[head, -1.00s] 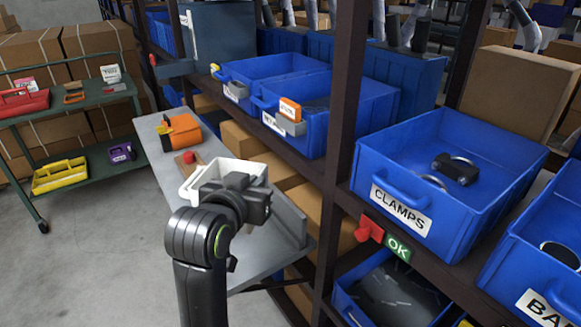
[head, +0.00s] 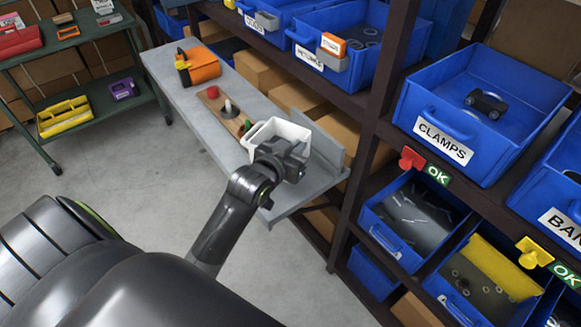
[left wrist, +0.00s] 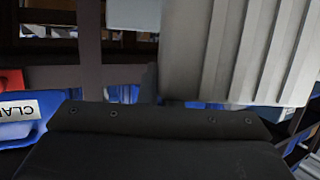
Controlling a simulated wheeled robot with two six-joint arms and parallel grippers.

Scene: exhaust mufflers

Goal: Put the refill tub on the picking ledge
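The white refill tub (head: 279,133) is an open-topped box in the head view, over the near end of the grey picking ledge (head: 184,93). I cannot tell whether it touches the ledge. My left gripper (head: 284,153) is at the tub's near side and appears shut on its wall; its fingertips are hidden. In the left wrist view the tub's pale ribbed wall (left wrist: 240,50) fills the upper right, close to the dark gripper body. My right gripper is not in view.
On the ledge are a wooden board (head: 222,111) with red, white and green pieces and an orange box (head: 199,65). The blue CLAMPS bin (head: 480,115) and a dark shelf post (head: 385,95) stand to the right. A green cart (head: 75,85) is at left.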

